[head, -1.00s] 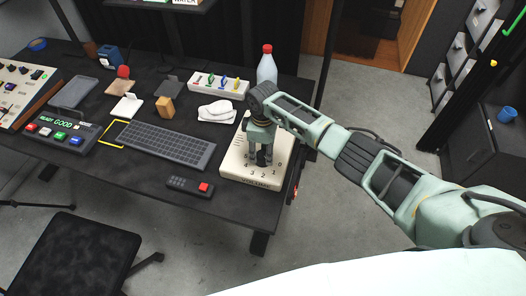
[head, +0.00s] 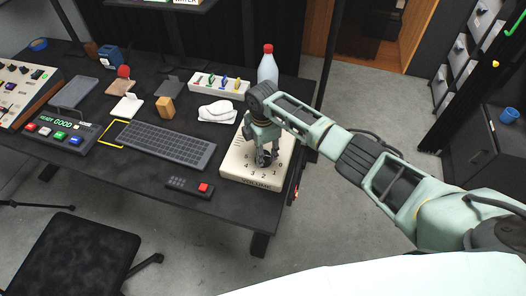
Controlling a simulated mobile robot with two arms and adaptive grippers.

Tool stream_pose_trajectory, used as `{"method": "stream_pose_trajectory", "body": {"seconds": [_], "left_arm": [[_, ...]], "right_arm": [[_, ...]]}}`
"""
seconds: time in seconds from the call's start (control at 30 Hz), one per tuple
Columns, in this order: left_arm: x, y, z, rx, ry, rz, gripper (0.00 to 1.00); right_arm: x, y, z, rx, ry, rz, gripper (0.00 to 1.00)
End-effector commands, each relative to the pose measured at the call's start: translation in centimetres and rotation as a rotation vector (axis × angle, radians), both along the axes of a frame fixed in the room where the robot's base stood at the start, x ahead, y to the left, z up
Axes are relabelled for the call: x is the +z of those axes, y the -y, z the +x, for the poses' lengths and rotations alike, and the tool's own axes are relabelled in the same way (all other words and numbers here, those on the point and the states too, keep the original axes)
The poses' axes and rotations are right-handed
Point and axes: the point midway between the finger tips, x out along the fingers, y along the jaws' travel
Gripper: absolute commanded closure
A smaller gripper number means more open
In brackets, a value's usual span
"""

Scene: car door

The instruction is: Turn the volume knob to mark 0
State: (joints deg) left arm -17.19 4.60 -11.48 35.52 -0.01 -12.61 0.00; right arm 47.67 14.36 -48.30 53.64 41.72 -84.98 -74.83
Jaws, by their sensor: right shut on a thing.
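The volume box (head: 234,171) is a cream panel at the right front corner of the dark desk, with a VOLUME label on its front edge and numbers around its dial. My right gripper (head: 264,160) points down over the middle of the dial and is shut on the volume knob, which its fingers mostly hide. I cannot tell which mark the knob points to. My left gripper is not in view.
A black keyboard (head: 165,144) and a remote with a red button (head: 190,187) lie left of the box. A white mouse (head: 217,111) and a bottle (head: 267,70) stand behind it. The desk's right edge is close to the box.

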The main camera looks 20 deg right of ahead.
Motion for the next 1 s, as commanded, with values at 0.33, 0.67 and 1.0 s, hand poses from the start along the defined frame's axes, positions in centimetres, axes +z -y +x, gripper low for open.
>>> {"method": "stream_pose_trajectory", "body": {"seconds": [0.33,0.67,1.0], "left_arm": [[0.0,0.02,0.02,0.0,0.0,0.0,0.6],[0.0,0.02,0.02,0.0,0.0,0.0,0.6],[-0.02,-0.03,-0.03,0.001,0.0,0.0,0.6]], "right_arm": [[0.54,-0.01,0.63,0.019,0.018,0.002,0.92],[0.49,-0.04,0.55,0.019,0.016,0.002,0.53],[0.32,-0.08,0.24,0.018,0.007,0.002,0.5]]}}
